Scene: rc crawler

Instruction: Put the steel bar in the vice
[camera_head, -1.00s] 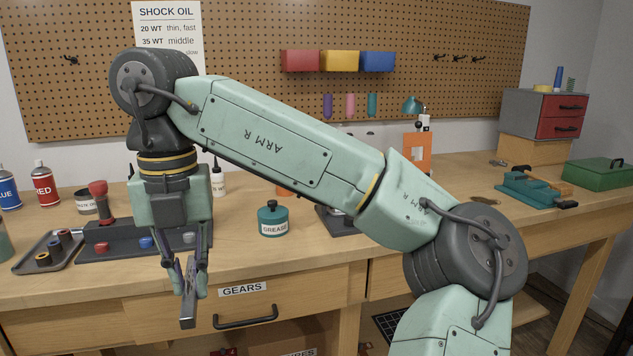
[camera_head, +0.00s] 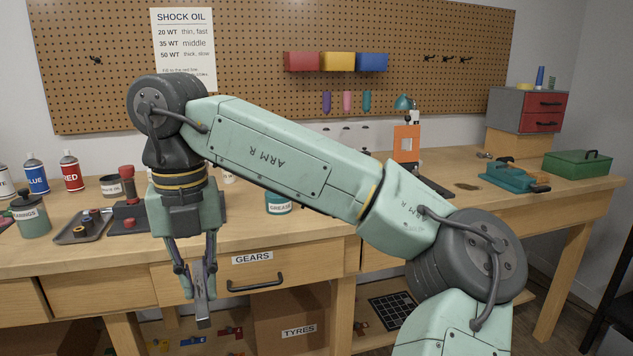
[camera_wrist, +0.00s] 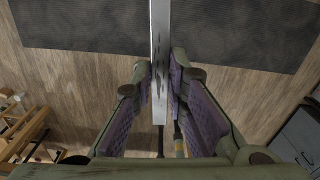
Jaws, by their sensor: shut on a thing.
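In the wrist view the bar (camera_wrist: 160,60) runs up from between the purple-padded fingers (camera_wrist: 160,85), with the floor far below. The vice (camera_head: 508,178), teal with wooden-coloured parts, stands on the right part of the bench, well apart from my gripper. Its jaw gap is too small to make out.
A green toolbox (camera_head: 577,164) and a grey-and-red drawer cabinet (camera_head: 528,108) are near the vice. An orange press-like tool (camera_head: 406,145) and a grease pot (camera_head: 278,204) stand mid-bench. A small tray (camera_head: 82,226) and spray cans are at left. Bench between press and vice is mostly clear.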

